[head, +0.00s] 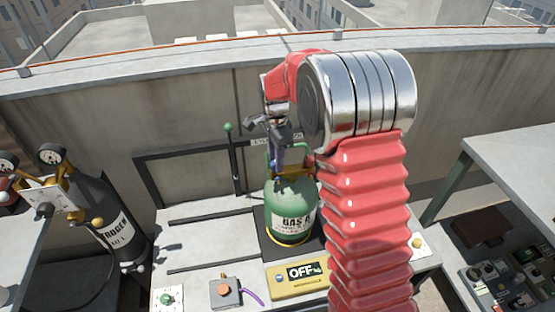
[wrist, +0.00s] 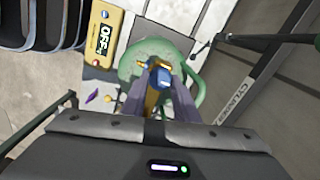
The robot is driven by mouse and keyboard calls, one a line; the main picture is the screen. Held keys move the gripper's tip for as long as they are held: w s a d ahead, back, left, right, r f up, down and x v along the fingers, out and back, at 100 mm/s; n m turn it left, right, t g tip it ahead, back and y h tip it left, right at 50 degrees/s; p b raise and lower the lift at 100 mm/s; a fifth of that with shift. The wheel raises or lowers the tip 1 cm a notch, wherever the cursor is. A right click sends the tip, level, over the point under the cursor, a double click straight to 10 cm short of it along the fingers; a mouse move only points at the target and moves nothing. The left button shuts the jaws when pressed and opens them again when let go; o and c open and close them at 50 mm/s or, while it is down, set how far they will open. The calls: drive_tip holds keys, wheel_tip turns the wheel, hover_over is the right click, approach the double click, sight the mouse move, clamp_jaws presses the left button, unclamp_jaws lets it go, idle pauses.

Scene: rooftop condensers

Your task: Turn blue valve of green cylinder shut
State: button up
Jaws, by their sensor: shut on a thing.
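The green cylinder (head: 291,210), labelled "GAS", stands upright on a dark plate on the bench. Its green collar and top also show in the wrist view (wrist: 140,62). The blue valve (wrist: 164,78) sits on brass fittings at the cylinder's top. My gripper (wrist: 158,92) is shut on the blue valve, with one finger on each side of it. In the head view my gripper (head: 277,158) reaches down to the cylinder's top, and the valve is mostly hidden there by the fingers.
A yellow box reading "OFF" (head: 299,277) lies in front of the cylinder. A grey box with an orange button (head: 226,291) is left of it. A dark nitrogen cylinder (head: 112,229) with gauges stands at left. A green-knobbed lever (head: 230,150) stands behind.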

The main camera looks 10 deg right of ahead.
drive_tip(key=shift+w+r, duration=0.1)
drive_tip(key=o, duration=1.1)
drive_tip(key=shift+c, duration=0.2)
wheel_tip(320, 180, up, 14)
drive_tip(key=shift+f, duration=0.2)
